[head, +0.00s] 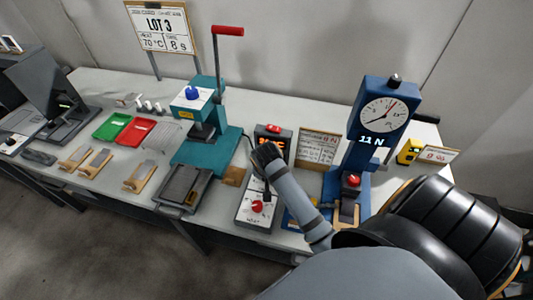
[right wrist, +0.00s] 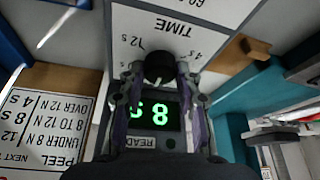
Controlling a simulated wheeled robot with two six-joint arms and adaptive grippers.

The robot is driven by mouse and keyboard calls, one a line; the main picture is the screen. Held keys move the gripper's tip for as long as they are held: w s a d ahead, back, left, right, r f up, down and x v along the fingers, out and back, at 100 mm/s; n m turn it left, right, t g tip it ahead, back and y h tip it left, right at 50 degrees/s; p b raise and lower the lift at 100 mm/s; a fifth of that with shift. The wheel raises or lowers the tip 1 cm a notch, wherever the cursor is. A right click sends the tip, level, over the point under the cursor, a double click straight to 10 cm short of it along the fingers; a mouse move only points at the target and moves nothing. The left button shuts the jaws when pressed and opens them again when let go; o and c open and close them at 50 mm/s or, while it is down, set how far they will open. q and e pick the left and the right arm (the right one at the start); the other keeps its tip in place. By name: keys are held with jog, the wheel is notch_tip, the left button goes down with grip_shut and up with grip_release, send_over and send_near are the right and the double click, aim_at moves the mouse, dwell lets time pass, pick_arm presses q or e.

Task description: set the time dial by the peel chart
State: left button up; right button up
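The time dial's black knob (right wrist: 158,67) shows in the right wrist view on a white panel marked TIME, with 12 s and 4 s labels. In the head view this gripper (head: 266,153) covers the dial. The peel chart (head: 318,148) stands right of the control box; in the wrist view the chart (right wrist: 42,125) lists 8 TO 12 N against 8 s. My left gripper is not in view.
A blue gauge stand (head: 384,115) reads 11 N. A red heat knob (head: 257,206) is at the box's front. A teal press (head: 205,120) with a red-handled lever stands left. Green (head: 112,126) and red (head: 136,131) trays lie further left.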

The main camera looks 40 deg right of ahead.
jog(key=o, duration=0.4)
jog(key=v, duration=1.2)
jog(key=shift+d, duration=0.1)
